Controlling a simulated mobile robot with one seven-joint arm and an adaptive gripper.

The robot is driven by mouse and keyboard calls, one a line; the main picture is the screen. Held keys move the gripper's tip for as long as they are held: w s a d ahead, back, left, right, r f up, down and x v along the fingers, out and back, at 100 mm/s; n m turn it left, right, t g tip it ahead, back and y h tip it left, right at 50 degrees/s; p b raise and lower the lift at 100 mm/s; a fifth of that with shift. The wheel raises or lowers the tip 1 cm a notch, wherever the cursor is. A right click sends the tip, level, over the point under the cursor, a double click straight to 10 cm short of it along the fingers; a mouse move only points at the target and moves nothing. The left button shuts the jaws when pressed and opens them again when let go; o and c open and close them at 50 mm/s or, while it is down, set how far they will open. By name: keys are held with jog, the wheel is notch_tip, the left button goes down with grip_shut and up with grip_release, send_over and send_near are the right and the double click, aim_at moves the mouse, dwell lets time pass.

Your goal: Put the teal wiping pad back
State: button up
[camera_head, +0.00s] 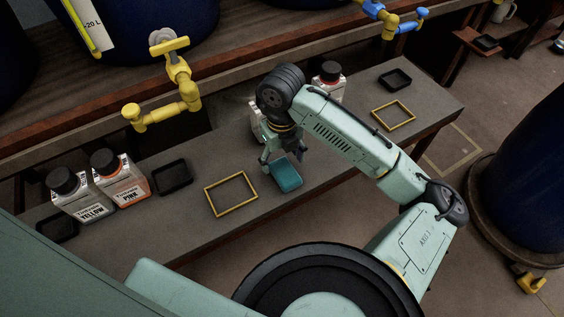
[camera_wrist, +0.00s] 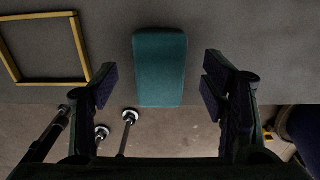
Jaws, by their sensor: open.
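The teal wiping pad (camera_head: 285,175) lies on the grey bench near its front edge. It also shows in the wrist view (camera_wrist: 160,66), upright in the picture and ahead of the space between my fingers. My gripper (camera_head: 281,160) is just above and beside the pad in the head view. In the wrist view my gripper (camera_wrist: 160,84) is open, with one finger on each side of the pad's line and nothing between them. A yellow rectangular frame (camera_head: 207,201) lies empty on the bench left of the pad, and it shows at upper left in the wrist view (camera_wrist: 84,45).
Bottles labelled yellow (camera_head: 78,200) and pink (camera_head: 122,183) stand at the bench's left, near a black tray (camera_head: 172,178). Another bottle (camera_head: 328,82) stands behind my arm. A second yellow frame (camera_head: 393,115) and a black tray (camera_head: 395,80) lie at right. Yellow taps (camera_head: 180,80) overhang the bench.

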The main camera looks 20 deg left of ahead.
aim_at(282, 167)
notch_tip(282, 167, up, 9)
jog(key=shift+p, duration=0.4)
